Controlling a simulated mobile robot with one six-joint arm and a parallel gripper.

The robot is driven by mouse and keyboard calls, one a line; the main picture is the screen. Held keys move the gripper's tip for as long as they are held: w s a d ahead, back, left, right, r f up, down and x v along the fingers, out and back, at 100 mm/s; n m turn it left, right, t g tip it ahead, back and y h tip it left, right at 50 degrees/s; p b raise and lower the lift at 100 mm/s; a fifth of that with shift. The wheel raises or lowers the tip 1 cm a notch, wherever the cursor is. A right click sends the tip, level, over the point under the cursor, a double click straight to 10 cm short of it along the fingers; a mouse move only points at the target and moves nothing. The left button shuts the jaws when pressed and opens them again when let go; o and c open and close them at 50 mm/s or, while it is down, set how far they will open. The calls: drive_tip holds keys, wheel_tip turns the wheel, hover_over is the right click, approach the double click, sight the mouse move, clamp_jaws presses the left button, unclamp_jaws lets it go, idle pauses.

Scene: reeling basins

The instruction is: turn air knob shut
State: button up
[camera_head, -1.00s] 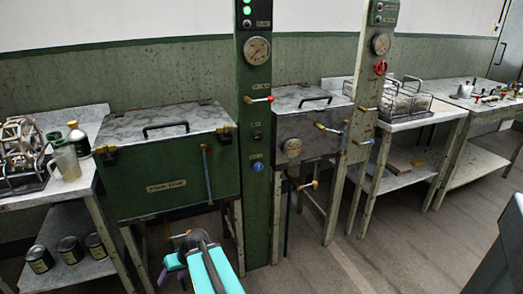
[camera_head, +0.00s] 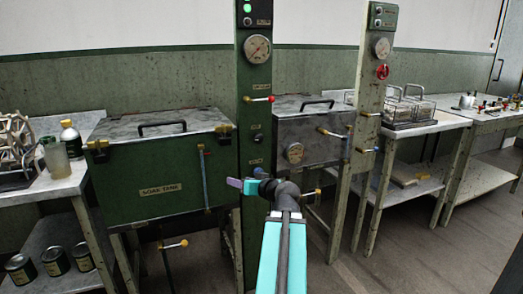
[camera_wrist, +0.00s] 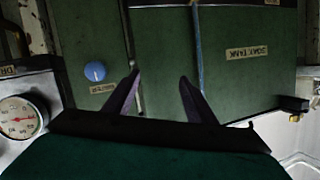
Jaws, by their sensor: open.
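A round blue knob (camera_wrist: 95,71) is on the front of the green column, beside a small label too small to read. In the head view the knob (camera_head: 258,172) shows just above my gripper (camera_head: 243,184), partly hidden by it. In the wrist view my gripper (camera_wrist: 160,80) is open and empty, its two dark fingers apart. The knob lies left of both fingers there, not between them.
A pressure gauge (camera_head: 257,48) is high on the column. Floor is open at right.

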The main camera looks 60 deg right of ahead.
sight(260, 139)
drive_tip(key=s+d+r+t+h+b, duration=0.1)
drive_tip(key=s+d+r+h+b, duration=0.2)
drive_tip(key=s+d+r, duration=0.3)
drive_tip(key=s+r+h, duration=0.1)
drive_tip(key=s+r, duration=0.4)
drive_tip(key=shift+s+r+m, duration=0.15)
drive_tip(key=shift+s+m, duration=0.2)
drive_tip(key=shift+m, duration=0.05)
drive_tip(key=shift+w+d+r+p, duration=0.25)
drive_tip(key=shift+w+p, duration=0.15)
drive_tip(key=shift+p, duration=0.95)
drive_tip(key=p+x, duration=0.1)
drive_tip(key=p, duration=0.4)
drive_tip(key=shift+w+d+f, duration=0.1)
drive_tip(key=shift+w+d, duration=0.1)
drive_tip(key=shift+w, duration=0.2)
drive_tip(key=shift+x, duration=5.5)
drive_tip(key=c, duration=1)
drive_tip(key=shift+c, duration=0.2)
